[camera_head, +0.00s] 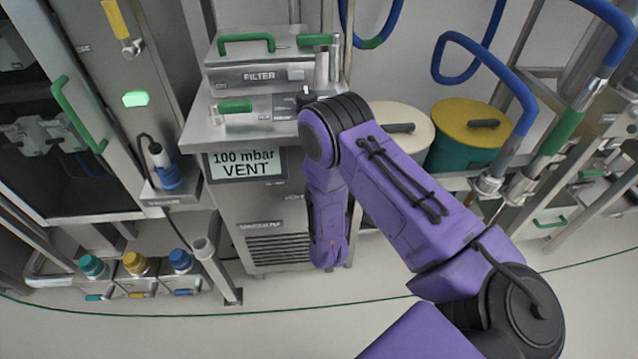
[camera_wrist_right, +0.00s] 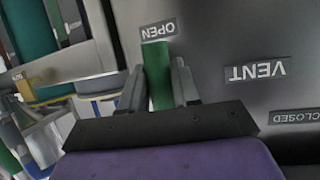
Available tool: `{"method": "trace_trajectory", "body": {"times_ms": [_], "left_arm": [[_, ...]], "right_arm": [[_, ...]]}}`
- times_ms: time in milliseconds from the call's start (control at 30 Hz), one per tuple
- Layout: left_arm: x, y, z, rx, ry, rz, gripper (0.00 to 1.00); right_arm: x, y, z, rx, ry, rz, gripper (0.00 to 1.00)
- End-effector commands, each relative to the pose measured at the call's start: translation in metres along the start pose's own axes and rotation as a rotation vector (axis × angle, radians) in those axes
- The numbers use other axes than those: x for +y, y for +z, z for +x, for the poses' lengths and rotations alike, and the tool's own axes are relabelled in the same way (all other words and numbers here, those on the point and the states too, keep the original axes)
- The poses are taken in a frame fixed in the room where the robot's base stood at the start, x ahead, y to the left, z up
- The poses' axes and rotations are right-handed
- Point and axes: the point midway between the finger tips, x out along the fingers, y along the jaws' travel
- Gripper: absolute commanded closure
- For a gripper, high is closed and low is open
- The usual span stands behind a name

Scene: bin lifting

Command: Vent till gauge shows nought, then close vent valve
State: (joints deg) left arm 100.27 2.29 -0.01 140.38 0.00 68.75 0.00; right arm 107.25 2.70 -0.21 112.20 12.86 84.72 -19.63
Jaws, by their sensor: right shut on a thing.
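The gauge display (camera_head: 246,163) on the front of the steel pump cabinet reads "100 mbar VENT". The green vent valve handle (camera_wrist_right: 156,55) shows in the right wrist view, with its end at the "OPEN" label (camera_wrist_right: 158,30). The "VENT" label (camera_wrist_right: 257,72) and the "CLOSED" label (camera_wrist_right: 292,118) are to the right of it in that view. My right gripper (camera_wrist_right: 159,85) is shut on the handle, one finger on each side. In the head view my purple right arm hides the valve and that gripper. My left gripper is in neither view.
A filter box (camera_head: 258,77) with green handles sits on the cabinet. A white-lidded drum (camera_head: 408,122) and a yellow-lidded drum (camera_head: 468,115) stand to the right. Several capped bottles, one with a yellow cap (camera_head: 134,262), are at lower left. The floor in front is clear.

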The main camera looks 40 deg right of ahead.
Motion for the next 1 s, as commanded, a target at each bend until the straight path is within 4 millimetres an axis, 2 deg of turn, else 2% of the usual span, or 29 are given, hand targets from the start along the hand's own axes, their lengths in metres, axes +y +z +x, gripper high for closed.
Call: {"method": "trace_trajectory", "body": {"times_ms": [200,633,667,700,733,1000], "left_arm": [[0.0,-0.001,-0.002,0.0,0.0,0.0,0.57],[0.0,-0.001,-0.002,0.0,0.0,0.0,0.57],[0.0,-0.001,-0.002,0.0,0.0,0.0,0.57],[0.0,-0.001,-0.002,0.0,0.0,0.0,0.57],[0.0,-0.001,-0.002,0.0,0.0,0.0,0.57],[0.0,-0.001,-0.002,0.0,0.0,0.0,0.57]], "right_arm": [[0.013,-0.002,0.001,0.012,0.031,-0.033,1.0],[0.015,-0.002,0.002,0.014,0.037,-0.039,1.0],[0.015,-0.002,0.002,0.014,0.037,-0.039,0.66],[0.015,-0.002,0.002,0.014,0.037,-0.039,0.53],[0.015,-0.002,0.002,0.014,0.037,-0.039,0.48],[0.014,-0.002,0.0,0.011,0.035,-0.039,0.48]]}}
